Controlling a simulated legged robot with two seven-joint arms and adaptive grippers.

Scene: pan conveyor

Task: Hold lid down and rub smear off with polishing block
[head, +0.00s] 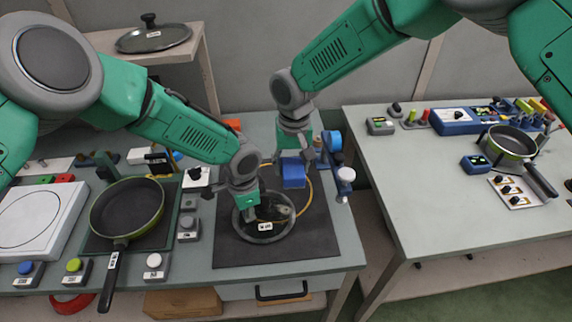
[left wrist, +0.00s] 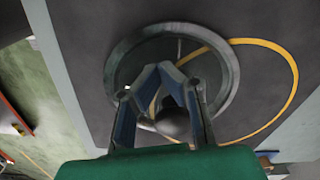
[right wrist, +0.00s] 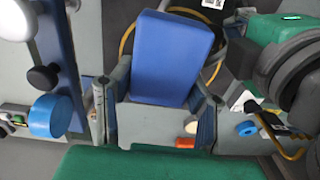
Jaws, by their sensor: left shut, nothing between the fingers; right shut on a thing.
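The round glass lid (head: 282,232) lies on a dark mat at the front of the near table; its rim also shows in the left wrist view (left wrist: 229,72). My left gripper (head: 249,214) is shut and empty, its fingers pointing down at the lid's left part; contact is hard to confirm. A round grey knob (left wrist: 173,122) shows by these fingers in the left wrist view. My right gripper (head: 294,153) is shut on the blue polishing block (head: 293,174), above the lid's far right side. The block fills the jaws in the right wrist view (right wrist: 172,57). I cannot clearly make out the smear.
A yellow cable (left wrist: 293,75) loops around the lid on the mat. A blue-and-white stand (head: 345,178) is close right of my right gripper. A pan (head: 127,207) and several push buttons are to the left. A second table (head: 425,190) stands right, across a gap.

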